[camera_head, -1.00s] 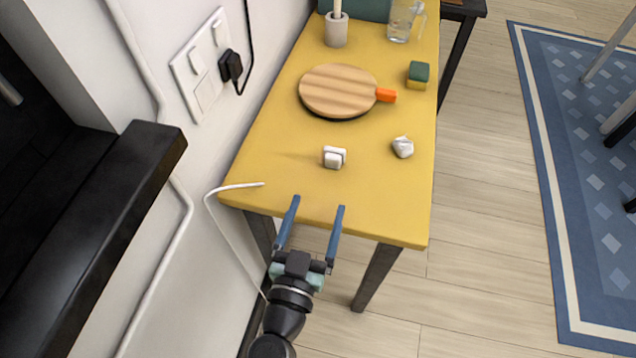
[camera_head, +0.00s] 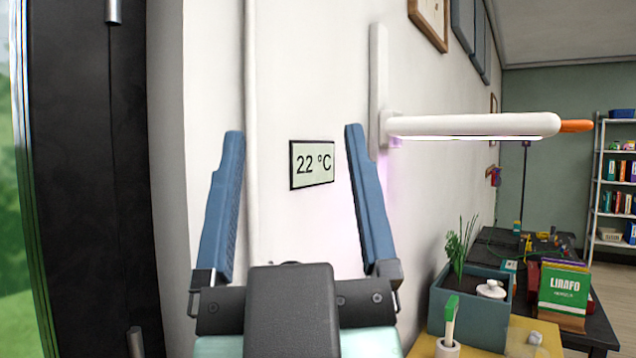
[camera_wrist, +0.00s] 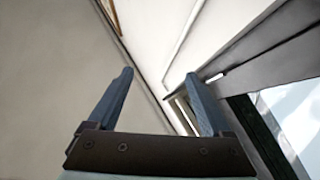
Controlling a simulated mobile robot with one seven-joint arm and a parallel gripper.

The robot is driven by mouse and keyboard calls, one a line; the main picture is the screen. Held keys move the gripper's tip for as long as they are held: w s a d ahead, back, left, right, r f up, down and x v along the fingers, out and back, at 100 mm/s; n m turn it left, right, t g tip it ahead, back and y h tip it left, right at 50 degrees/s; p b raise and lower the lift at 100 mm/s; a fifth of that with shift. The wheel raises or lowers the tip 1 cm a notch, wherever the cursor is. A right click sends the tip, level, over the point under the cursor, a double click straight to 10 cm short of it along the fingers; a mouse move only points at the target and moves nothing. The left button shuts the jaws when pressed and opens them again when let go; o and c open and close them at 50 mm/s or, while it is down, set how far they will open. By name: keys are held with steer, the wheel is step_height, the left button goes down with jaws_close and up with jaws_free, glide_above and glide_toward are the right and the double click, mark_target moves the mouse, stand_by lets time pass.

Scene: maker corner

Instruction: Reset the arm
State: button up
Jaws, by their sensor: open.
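My gripper (camera_head: 294,150) is raised high in the head view, with its two blue fingers wide apart and pointing up. It is open and nothing is between the fingers. A small wall display (camera_head: 312,164) reading 22 °C shows behind the gap. In the wrist view my gripper (camera_wrist: 160,92) is also open and empty, with pale wall and ceiling surfaces behind it.
A white lamp (camera_head: 470,125) with an orange tip juts from the wall at right. Below it are a teal planter (camera_head: 470,308), a yellow table (camera_head: 520,338) and a green book (camera_head: 563,295). A dark door frame (camera_head: 90,180) stands at left.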

steer(key=shift+s+d+r+m+h, duration=0.8)
steer(key=shift+r+m+h, duration=0.2)
steer(key=shift+h, duration=0.2)
steer(key=shift+a, duration=0.1)
step_height(320, 180, up, 14)
steer(key=p, duration=1.4)
